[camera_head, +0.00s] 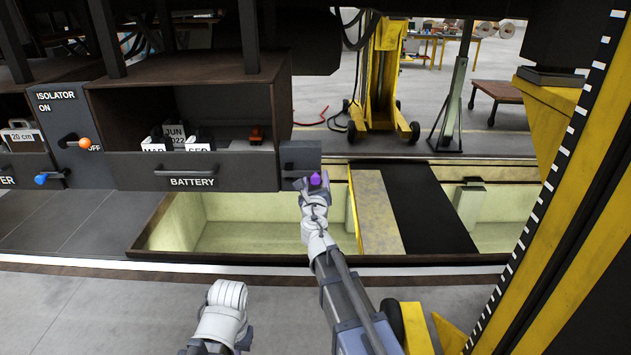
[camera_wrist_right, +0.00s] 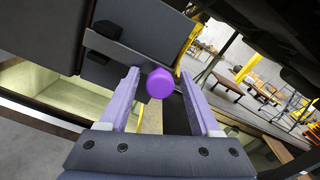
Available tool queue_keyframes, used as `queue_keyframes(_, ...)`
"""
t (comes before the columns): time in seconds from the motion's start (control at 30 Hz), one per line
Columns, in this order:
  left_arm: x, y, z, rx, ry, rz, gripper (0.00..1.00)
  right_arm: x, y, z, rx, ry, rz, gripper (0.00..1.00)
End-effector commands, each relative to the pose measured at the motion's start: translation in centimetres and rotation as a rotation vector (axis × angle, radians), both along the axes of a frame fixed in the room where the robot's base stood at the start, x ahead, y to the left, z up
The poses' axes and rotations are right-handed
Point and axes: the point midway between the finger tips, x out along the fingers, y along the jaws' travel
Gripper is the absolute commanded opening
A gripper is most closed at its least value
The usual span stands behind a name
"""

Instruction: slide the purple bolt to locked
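The purple bolt (camera_head: 315,179) shows as a small purple knob at the right end of the battery box, just right of the BATTERY drawer. In the right wrist view its round purple knob (camera_wrist_right: 160,83) sits between my two fingers. My right gripper (camera_head: 311,184) is at the knob. Its fingers (camera_wrist_right: 160,76) are open on either side, with a narrow gap to the knob visible at least on the right. The grey plate (camera_head: 300,156) behind the knob is partly hidden by the gripper. My left gripper (camera_head: 218,344) is low at the bottom edge, away from the bolt; its fingers are not clear.
The battery drawer (camera_head: 195,171) is left of the bolt, under an open box with date blocks. An isolator panel (camera_head: 70,125) with an orange-tipped handle is further left. A pale pit (camera_head: 250,237) lies below. A yellow column (camera_head: 590,210) stands close on the right.

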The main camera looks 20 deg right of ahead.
Motion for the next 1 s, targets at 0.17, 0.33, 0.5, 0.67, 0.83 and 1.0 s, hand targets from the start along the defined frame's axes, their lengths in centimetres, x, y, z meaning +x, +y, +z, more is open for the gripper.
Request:
queue_keyframes(0.17,0.00,0.00,0.00,0.000,0.000,0.000,0.00,-0.02,0.01,0.00,0.000,0.000,0.000,0.42)
queue_keyframes(0.33,0.00,0.00,0.00,0.000,0.000,0.000,0.00,-0.02,0.01,0.00,0.000,0.000,0.000,0.23)
queue_keyframes(0.5,0.00,0.00,0.00,0.000,0.000,0.000,0.00,-0.02,0.01,0.00,0.000,0.000,0.000,0.04)
queue_keyframes(0.67,0.00,0.00,0.00,0.000,0.000,0.000,0.00,-0.02,0.01,0.00,0.000,0.000,0.000,0.00)
queue_keyframes(0.83,0.00,0.00,0.00,0.000,0.000,0.000,0.00,-0.02,0.01,0.00,0.000,0.000,0.000,0.00)
queue_keyframes(1.0,0.00,0.00,0.00,0.000,0.000,0.000,0.00,-0.03,0.02,0.00,0.000,0.000,0.000,0.00)
